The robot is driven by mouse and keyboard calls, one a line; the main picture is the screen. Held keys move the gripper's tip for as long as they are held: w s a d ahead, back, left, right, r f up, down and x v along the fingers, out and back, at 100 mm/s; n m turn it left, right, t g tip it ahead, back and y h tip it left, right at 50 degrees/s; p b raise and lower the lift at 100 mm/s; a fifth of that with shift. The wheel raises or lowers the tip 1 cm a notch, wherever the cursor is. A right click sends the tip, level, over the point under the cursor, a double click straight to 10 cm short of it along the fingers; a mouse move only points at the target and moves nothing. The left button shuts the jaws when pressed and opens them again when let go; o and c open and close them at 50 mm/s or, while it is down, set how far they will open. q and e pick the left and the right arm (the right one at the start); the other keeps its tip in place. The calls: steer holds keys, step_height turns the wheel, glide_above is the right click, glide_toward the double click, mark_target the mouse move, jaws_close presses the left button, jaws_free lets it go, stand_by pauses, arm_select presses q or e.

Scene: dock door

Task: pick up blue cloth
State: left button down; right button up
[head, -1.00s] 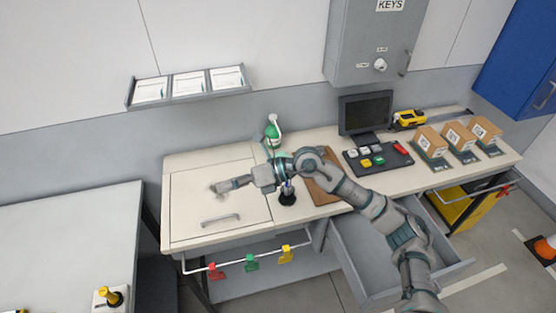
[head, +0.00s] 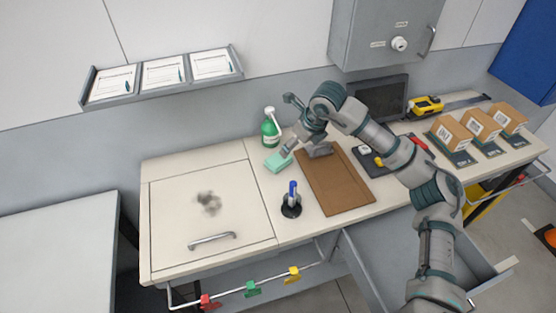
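I see no clearly blue cloth. A small teal-green block (head: 278,161), perhaps a sponge or folded cloth, lies on the bench between the green spray bottle (head: 270,130) and the brown clipboard (head: 340,182). My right gripper (head: 289,149) comes from the right and points down at the block's upper right edge. Its fingers are small and overlap the block, so I cannot tell whether they touch it or how far apart they are. My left gripper is out of view.
A dark smudge (head: 208,203) marks the pale lid (head: 195,225) with its handle. A blue marker (head: 293,190) stands in a black holder in front. An open drawer (head: 400,250) juts out below. Boxes (head: 480,123) stand at the right.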

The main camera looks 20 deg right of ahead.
mark_target(282, 161)
steer(key=x, duration=0.8)
steer(key=shift+w+a+f, duration=0.2)
steer(key=shift+w, duration=0.05)
steer(key=x, duration=0.4)
steer(key=shift+w+f+b, duration=0.2)
steer(key=shift+w+b, duration=0.1)
steer(key=shift+w, duration=0.15)
steer(key=shift+f, duration=0.1)
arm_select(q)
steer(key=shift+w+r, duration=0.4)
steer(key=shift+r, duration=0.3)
arm_select(e)
steer(key=c, duration=0.8)
